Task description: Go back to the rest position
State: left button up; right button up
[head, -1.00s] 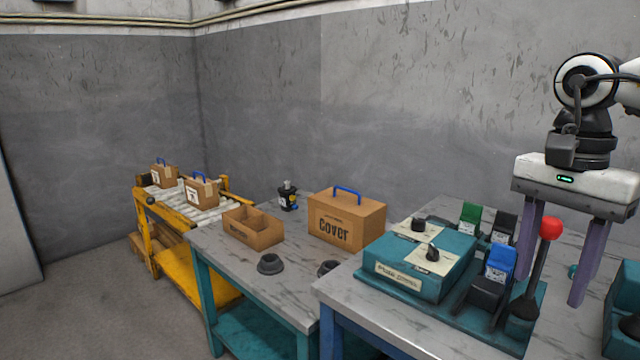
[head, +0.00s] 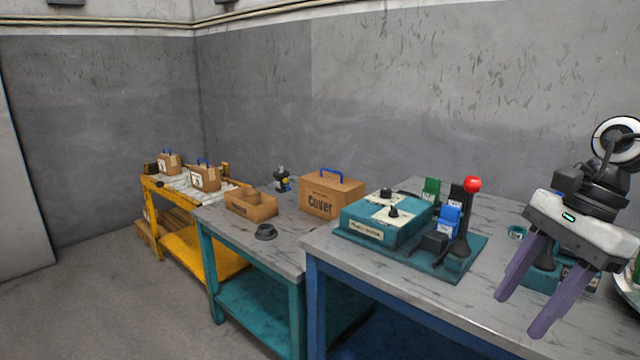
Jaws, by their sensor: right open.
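My right gripper (head: 522,308) is at the right of the head view. Its two purple fingers are spread apart, point down and to the left, and hold nothing. They show in front of the right part of the blue-legged table (head: 440,300). My left gripper is out of the view.
A teal control box (head: 375,233) and a red-knobbed lever (head: 472,186) stand on the blue-legged table. The teal-legged table (head: 290,232) bears a Cover box (head: 332,196), an open carton (head: 250,213), a dark round part (head: 265,232) and a small bottle-like part (head: 281,180). A yellow roller stand (head: 165,213) is at left.

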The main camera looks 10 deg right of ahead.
notch_tip(320, 180, down, 23)
jog(key=s+a+m+t+y+p, duration=0.2)
jog(key=m+t, duration=1.1)
jog(key=m, duration=2.1)
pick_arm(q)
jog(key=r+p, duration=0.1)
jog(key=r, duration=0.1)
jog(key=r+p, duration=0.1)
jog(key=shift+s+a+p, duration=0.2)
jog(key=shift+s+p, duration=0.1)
pick_arm(e)
jog(key=s+a+f+m+g+h, duration=0.1)
jog(key=s+a+f+m+g, duration=0.1)
jog(key=s+a+f+m, duration=0.4)
jog(key=s+a+f+m+g+h, duration=0.2)
jog(key=s+a+f+m, duration=0.4)
jog(key=a+m, duration=0.6)
jog(key=shift+f+g, duration=0.4)
jog(key=shift+f, duration=0.2)
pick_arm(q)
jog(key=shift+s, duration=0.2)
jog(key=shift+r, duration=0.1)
pick_arm(e)
jog(key=shift+d, duration=0.1)
